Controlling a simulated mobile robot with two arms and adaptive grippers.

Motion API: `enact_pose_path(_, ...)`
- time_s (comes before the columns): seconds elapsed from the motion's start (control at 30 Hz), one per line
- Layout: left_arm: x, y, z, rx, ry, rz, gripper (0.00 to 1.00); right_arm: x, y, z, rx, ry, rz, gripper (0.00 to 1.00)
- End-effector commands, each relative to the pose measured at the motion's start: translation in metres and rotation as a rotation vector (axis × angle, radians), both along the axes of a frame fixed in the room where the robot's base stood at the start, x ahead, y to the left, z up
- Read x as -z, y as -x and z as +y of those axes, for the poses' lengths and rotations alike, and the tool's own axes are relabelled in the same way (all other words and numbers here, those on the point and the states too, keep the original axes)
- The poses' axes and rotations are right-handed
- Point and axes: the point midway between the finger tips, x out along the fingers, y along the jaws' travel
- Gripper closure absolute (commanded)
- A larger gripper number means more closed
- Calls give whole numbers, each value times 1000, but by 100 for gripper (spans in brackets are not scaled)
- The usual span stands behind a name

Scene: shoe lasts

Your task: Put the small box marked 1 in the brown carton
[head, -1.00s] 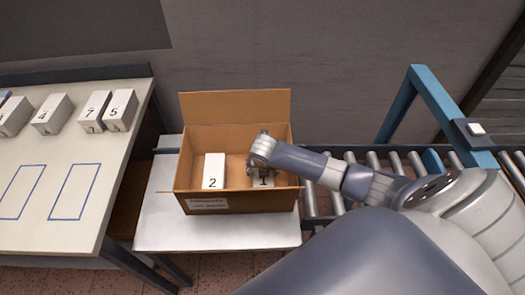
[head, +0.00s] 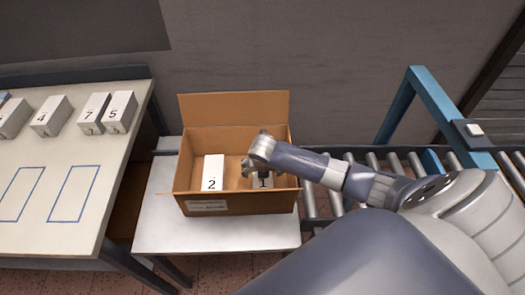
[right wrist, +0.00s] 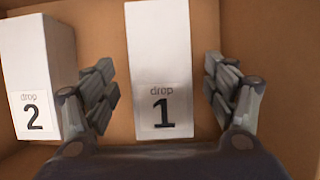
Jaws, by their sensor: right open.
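The white box marked 1 (right wrist: 160,60) stands inside the brown carton (head: 230,107), in its right half. In the head view the box marked 1 (head: 262,181) is partly hidden by my right gripper (head: 258,168). In the right wrist view my right gripper (right wrist: 160,100) is open, with one finger on each side of the box and gaps between. The white box marked 2 (head: 213,172) stands to its left in the carton, and it also shows in the right wrist view (right wrist: 30,70). My left gripper is not in view.
The carton sits on a pale stand (head: 215,238). A table (head: 100,190) at left holds several numbered boxes, including 4 (head: 51,117) and 5 (head: 120,112). A roller conveyor (head: 400,165) with a blue frame (head: 430,105) lies at right.

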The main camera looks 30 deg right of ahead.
Motion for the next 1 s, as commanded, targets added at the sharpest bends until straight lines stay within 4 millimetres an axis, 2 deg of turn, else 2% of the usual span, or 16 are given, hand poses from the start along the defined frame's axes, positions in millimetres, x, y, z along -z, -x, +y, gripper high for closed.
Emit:
enact_pose_path(0.3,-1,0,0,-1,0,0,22,-55,18,11,-4,1,-4,22)
enact_pose_path(0.5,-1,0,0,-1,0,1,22,-83,29,18,-2,2,-1,22)
enact_pose_path(0.7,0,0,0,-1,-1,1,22,-96,34,20,-1,2,0,22)
enact_pose_path(1.0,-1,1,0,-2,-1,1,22,-97,34,21,0,1,0,22)
